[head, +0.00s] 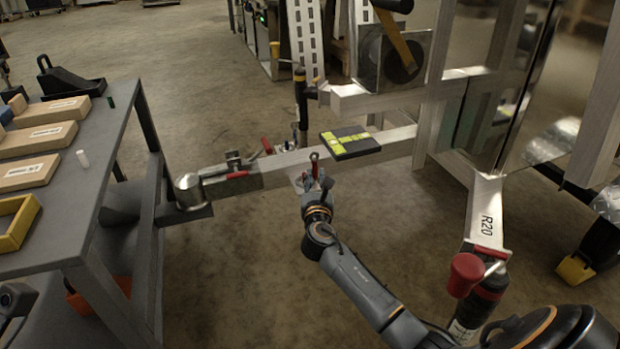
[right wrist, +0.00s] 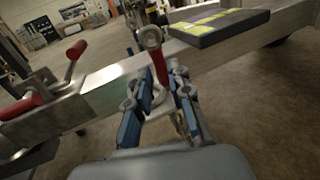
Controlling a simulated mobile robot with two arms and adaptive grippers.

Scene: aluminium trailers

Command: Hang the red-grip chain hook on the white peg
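The red-grip chain hook (right wrist: 162,66) stands nearly upright between the finger pads of my right gripper (right wrist: 160,90), with a metal ring at its top. A visible gap separates the fingers, and they do not look closed on the grip. The hook also shows small in the head view (head: 314,165), just beyond the tips of my right gripper (head: 315,183), beside the trailer's beam. A pale plate lies behind the hook's lower end. The hook's lower part is hidden.
A black case with yellow labels (head: 350,141) rests on the beam (head: 265,172), close to the hook. Red-handled clamps (right wrist: 30,103) are to the left on the beam. The grey table (head: 95,165) holds cardboard boxes and a yellow tray. A red-capped post (head: 466,274) stands near my right arm.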

